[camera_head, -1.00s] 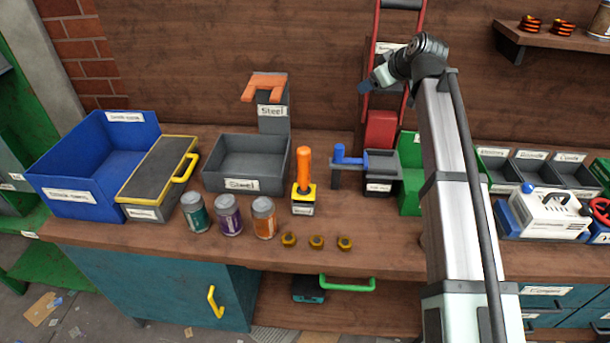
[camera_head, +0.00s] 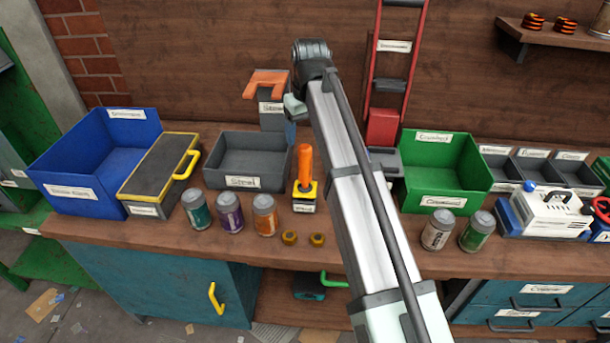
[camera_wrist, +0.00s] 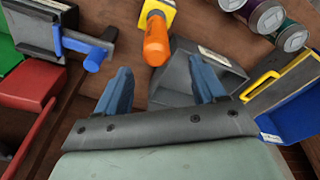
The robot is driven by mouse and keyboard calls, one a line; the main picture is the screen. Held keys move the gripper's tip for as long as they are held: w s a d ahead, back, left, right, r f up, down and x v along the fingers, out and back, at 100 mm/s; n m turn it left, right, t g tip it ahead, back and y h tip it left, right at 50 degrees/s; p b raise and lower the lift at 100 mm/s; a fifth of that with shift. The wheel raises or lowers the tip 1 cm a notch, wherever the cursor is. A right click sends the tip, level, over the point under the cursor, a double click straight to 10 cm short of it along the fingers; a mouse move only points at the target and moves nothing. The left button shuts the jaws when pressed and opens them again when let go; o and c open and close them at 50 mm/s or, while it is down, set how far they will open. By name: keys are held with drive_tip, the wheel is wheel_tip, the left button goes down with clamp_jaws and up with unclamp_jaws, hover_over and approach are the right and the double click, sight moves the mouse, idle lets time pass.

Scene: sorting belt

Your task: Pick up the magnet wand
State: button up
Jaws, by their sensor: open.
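The magnet wand, which I take to be the upright orange handle (camera_head: 304,163), stands in a small block with a yellow top (camera_head: 306,190) near the front middle of the bench. It also shows in the wrist view (camera_wrist: 156,42), at the top centre, beyond and between my fingertips. My gripper (camera_wrist: 163,78) is open, with two blue fingers spread and nothing between them. The gripper is apart from the wand.
A grey steel bin (camera_head: 251,177) stands left of the wand, with a grey post (camera_head: 272,118) bearing an orange hook behind. Several cans and two nuts (camera_head: 289,237) lie along the front. A blue bin (camera_head: 65,190) is far left, a green bin (camera_head: 440,192) right. A blue-handled tool (camera_wrist: 86,50) shows in the wrist view.

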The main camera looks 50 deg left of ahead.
sight(303, 146)
drive_tip(key=f, duration=0.4)
drive_tip(key=shift+a+f, duration=0.3)
drive_tip(key=shift+w+f, duration=0.15)
drive_tip(key=shift+f, duration=1.2)
drive_tip(key=shift+w+f, duration=0.15)
drive_tip(key=shift+f, duration=1.15)
drive_tip(key=shift+c, duration=0.3)
drive_tip(key=c, duration=1.2)
